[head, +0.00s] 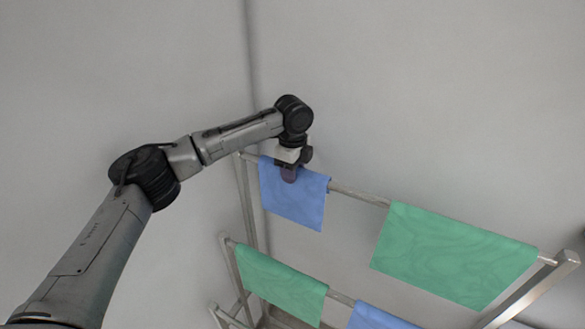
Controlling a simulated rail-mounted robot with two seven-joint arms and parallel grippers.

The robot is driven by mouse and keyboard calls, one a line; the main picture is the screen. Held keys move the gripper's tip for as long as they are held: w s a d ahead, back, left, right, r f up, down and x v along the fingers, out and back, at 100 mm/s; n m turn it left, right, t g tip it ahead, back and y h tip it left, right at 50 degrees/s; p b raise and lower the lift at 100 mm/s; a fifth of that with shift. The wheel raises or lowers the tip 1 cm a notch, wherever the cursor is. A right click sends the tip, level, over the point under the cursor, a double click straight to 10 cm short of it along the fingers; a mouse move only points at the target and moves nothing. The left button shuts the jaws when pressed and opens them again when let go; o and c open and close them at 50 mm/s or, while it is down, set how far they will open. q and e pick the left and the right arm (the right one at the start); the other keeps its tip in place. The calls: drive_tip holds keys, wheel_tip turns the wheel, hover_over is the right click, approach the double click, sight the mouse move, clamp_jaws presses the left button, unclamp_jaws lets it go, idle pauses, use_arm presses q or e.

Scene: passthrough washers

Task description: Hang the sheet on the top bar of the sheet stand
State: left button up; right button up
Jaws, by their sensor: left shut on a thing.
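The metal sheet stand shows at the lower right, with its top bar (358,195) running from the left post down to the right. A blue sheet (291,205) hangs at the left end of the top bar. My left gripper (290,175) is at the upper edge of this blue sheet and is shut on it, over the bar. The fingers partly cover the sheet's top edge, and the sheet's far side is hidden. A green sheet (447,255) hangs on the right part of the top bar. My right gripper is not in view.
A lower bar (341,298) carries another green sheet (272,283) and another blue sheet (380,318), cut off by the bottom edge. Grey walls meet in a corner behind the stand. A short stretch of top bar between the two upper sheets is bare.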

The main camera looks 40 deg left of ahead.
use_arm(q)
drive_tip(key=o, duration=1.2)
wheel_tip(320, 180, up, 14)
drive_tip(key=b, duration=0.2)
drive_tip(key=shift+b, duration=0.35)
drive_tip(key=shift+f, duration=0.1)
